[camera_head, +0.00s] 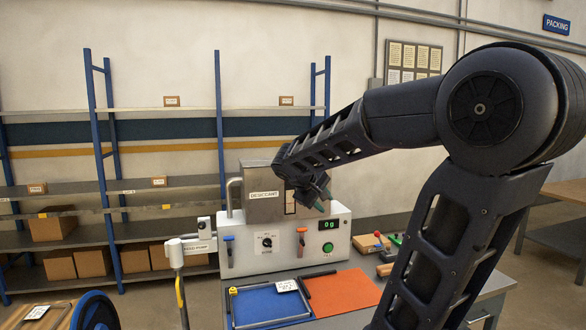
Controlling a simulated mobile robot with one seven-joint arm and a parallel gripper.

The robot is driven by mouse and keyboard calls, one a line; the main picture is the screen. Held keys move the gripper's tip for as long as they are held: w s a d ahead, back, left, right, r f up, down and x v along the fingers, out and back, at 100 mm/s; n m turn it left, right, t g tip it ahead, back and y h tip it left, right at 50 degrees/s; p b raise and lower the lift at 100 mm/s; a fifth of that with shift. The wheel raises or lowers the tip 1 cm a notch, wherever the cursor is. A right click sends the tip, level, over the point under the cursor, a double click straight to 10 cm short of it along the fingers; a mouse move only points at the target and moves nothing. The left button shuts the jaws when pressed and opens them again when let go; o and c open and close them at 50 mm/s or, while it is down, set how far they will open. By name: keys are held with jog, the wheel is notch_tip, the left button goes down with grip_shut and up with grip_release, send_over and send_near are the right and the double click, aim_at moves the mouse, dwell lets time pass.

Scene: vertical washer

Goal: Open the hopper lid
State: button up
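The metal hopper (262,207) with a "DESICCANT" label stands on top of a white machine (268,240). Its lid (258,163) is the flat grey top and looks closed. My arm reaches in from the right, and my gripper (317,196) is in front of the hopper's upper right side, pointing down and to the right. The wrist hides the right part of the lid and hopper. The fingers are small and dark, so I cannot tell whether they are open or whether they touch the hopper.
A hand pump (190,246) stands left. Shelves (110,190) with boxes line the wall.

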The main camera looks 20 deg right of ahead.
jog(key=w+a+r+n+t+h, duration=0.1)
jog(key=w+a+r+n+t, duration=0.15)
jog(key=w, duration=0.45)
jog(key=w+a+r+n+t+h, duration=0.1)
jog(key=w+a+r+t+h, duration=0.1)
jog(key=w+a, duration=0.3)
jog(key=w+a+r+n+t+h, duration=0.1)
jog(key=w+a+r+n+t, duration=0.15)
jog(key=w, duration=0.55)
jog(key=x, duration=1.1)
jog(key=shift+s+d+f, duration=0.1)
jog(key=shift+s+d, duration=0.15)
jog(key=shift+s, duration=0.05)
grip_shut()
